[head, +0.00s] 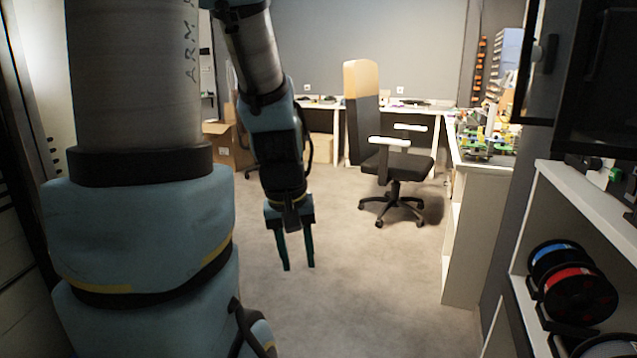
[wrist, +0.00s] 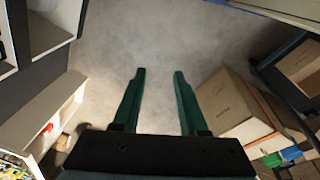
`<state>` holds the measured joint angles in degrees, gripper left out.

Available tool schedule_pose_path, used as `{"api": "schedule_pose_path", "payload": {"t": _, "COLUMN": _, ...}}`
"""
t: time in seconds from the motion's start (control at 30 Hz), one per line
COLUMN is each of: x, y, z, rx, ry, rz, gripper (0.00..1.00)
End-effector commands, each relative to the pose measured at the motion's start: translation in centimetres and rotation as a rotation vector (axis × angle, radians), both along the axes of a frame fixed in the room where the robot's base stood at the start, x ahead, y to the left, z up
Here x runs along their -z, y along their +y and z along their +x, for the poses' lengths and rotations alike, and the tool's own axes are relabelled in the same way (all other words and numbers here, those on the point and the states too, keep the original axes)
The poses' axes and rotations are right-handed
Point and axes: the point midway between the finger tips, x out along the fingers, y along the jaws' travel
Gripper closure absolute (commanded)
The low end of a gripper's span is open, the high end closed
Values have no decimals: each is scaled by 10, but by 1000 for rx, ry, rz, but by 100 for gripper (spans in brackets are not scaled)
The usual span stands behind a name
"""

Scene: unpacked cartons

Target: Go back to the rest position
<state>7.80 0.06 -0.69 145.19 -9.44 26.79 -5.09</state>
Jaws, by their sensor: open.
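My gripper (head: 297,267) hangs below my arm in the head view, pointing down over the grey carpet. Its two dark green fingers are apart, with nothing between them. In the wrist view the open fingers (wrist: 158,72) show bare carpet between and beyond them. My gripper touches nothing that I can see. My large upper arm fills the left of the head view.
An office chair (head: 405,166) stands beyond my gripper, with white desks (head: 437,110) behind. A shelf with filament spools (head: 580,295) is at the right. Cardboard boxes (wrist: 228,97) stand right in the wrist view. The carpet (head: 370,290) ahead is clear.

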Motion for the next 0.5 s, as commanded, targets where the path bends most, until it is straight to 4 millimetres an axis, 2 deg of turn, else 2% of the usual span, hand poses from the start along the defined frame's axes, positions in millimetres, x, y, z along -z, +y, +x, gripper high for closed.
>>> {"api": "schedule_pose_path", "payload": {"t": 0.1, "x": 13, "y": 29, "z": -3, "rx": 166, "ry": -13, "rz": 99, "gripper": 58}}
{"api": "schedule_pose_path", "payload": {"t": 0.2, "x": -15, "y": 29, "z": -2, "rx": 181, "ry": -17, "rz": 104, "gripper": 58}}
{"api": "schedule_pose_path", "payload": {"t": 0.37, "x": -49, "y": 29, "z": -2, "rx": 178, "ry": -17, "rz": 103, "gripper": 58}}
{"api": "schedule_pose_path", "payload": {"t": 0.5, "x": -86, "y": 29, "z": -2, "rx": 177, "ry": -17, "rz": 102, "gripper": 58}}
